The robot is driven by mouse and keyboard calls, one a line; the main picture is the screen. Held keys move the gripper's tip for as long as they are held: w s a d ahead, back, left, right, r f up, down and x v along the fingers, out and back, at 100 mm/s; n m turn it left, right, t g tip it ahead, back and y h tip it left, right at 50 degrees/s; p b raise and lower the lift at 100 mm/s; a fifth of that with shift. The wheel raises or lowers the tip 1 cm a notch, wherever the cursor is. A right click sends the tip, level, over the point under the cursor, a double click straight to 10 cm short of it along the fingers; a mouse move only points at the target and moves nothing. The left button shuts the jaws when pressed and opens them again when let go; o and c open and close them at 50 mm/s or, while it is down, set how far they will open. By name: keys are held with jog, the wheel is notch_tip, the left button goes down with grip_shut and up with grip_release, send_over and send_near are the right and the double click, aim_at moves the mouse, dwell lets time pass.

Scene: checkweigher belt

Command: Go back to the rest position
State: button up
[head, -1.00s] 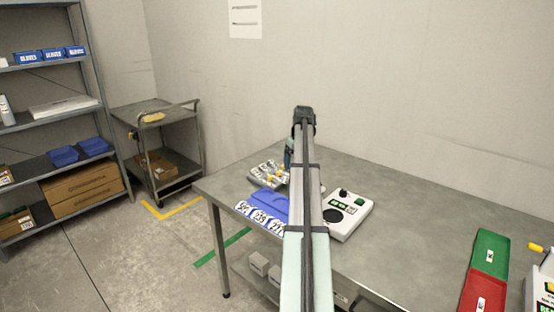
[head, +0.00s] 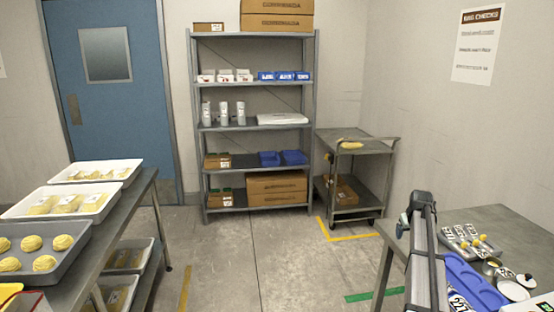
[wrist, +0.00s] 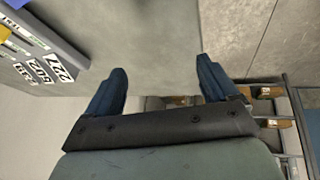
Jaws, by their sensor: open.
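My gripper (wrist: 160,74) shows in the wrist view with its two dark blue fingers spread apart and nothing between them. It hangs near the steel table (wrist: 135,45), above or beside its edge; the exact height is hard to tell. In the head view my arm stands at the lower right in front of the table (head: 500,215), and the gripper is mostly hidden behind it.
A cart (head: 360,150) and a shelf rack (head: 255,127) stand at the back. A table with white trays (head: 75,203) of yellow pieces is at left. Open floor (head: 260,260) lies between.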

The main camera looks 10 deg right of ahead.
jog(key=w+a+f+n+t, duration=0.15)
jog(key=w+a, duration=0.35)
jog(key=a, duration=0.5)
jog(key=s+a+f+g+y, duration=0.1)
jog(key=s+a+f+g, duration=0.1)
jog(key=s+a+f, duration=0.6)
jog(key=s+a+f+g+y, duration=0.1)
jog(key=s+a+f, duration=0.3)
jog(key=f, duration=0.8)
jog(key=s+a+f+g, duration=0.2)
jog(key=s+a+f, duration=0.2)
jog(key=a+f, duration=0.5)
jog(key=s+a+f+g, duration=0.2)
jog(key=s+a+f, duration=0.3)
jog(key=s, duration=0.5)
jog(key=s+a+f+g+y, duration=0.1)
jog(key=s+a+f, duration=0.4)
jog(key=s, duration=0.5)
jog(key=s+a+f+g, duration=0.2)
jog(key=s+a+f, duration=0.3)
jog(key=s, duration=0.5)
jog(key=s+a+f+g, duration=0.1)
jog(key=s+f+g, duration=0.1)
jog(key=s, duration=1.1)
jog(key=shift+a, duration=0.4)
jog(key=shift+s+f+g, duration=0.1)
jog(key=shift+g, duration=0.15)
